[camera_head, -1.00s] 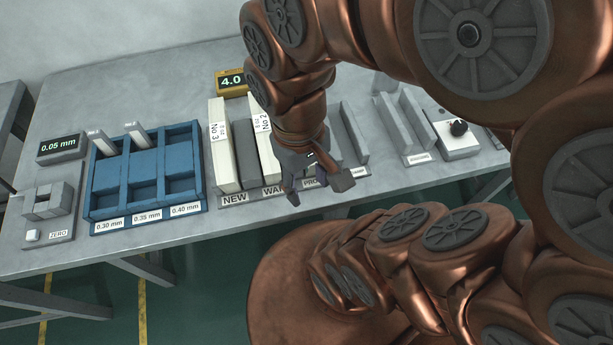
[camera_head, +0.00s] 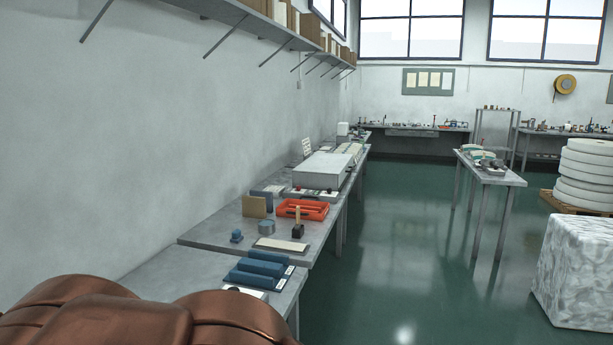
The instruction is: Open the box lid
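No box with a lid can be clearly made out. A large pale grey box-shaped body (camera_head: 322,168) stands on the benches along the left wall. I cannot tell whether it has a lid. My gripper is out of view; only copper-coloured parts of my arm show at the lower left.
A red-orange tray (camera_head: 302,210), a mallet (camera_head: 298,228), a grey cylinder (camera_head: 266,227) and a blue rack (camera_head: 262,269) are on the left benches. A separate table (camera_head: 505,177) stands right of centre. A wrapped block (camera_head: 573,270) is at the right. Green floor between is clear.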

